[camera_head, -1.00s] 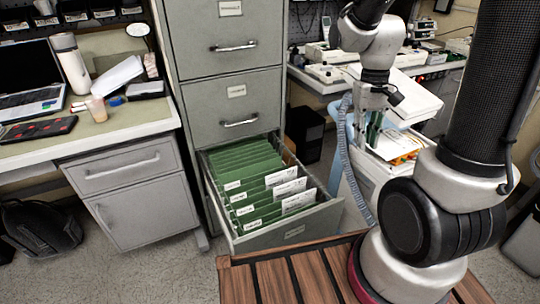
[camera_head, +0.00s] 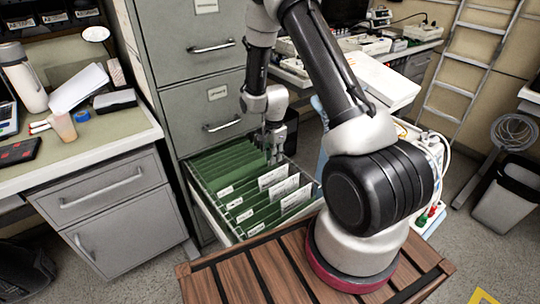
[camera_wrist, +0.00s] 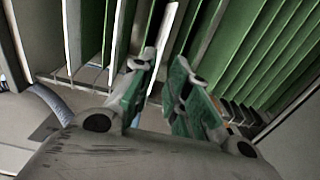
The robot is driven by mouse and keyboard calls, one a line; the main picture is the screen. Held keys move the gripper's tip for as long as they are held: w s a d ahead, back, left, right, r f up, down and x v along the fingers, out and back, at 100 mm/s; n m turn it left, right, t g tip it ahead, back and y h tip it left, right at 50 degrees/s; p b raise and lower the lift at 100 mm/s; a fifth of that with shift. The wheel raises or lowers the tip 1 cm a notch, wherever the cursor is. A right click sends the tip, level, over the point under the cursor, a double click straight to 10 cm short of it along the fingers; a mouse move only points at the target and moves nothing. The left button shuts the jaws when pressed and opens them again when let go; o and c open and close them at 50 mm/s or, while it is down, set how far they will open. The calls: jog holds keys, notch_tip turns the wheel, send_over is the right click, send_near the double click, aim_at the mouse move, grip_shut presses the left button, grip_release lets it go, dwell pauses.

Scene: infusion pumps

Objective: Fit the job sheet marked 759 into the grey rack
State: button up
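White sheets stand among green hanging folders in an open grey cabinet drawer (camera_head: 208,213). One white sheet (camera_head: 272,178) stands up near the middle and another (camera_head: 297,199) nearer the front. Their printing is too small to read, so I cannot tell which is marked 759. My gripper (camera_head: 273,157) points down over the right side of the drawer, close to the sheets. In the wrist view my gripper (camera_wrist: 163,64) has its green-padded fingers apart. A thin white sheet edge (camera_wrist: 164,40) shows between the fingertips, not clearly touched. I cannot identify the grey rack.
The grey filing cabinet (camera_head: 203,90) rises behind the drawer. Green folders (camera_wrist: 245,50) and the drawer walls crowd close around the fingers. A desk (camera_head: 95,135) stands at left. A bench with equipment, a ladder (camera_head: 470,75) and a bin (camera_head: 505,195) are at right.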

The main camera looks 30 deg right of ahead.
aim_at(274, 171)
jog(key=shift+f, duration=3.65)
jog(key=shift+c, duration=0.4)
grip_shut()
notch_tip(274, 171, up, 10)
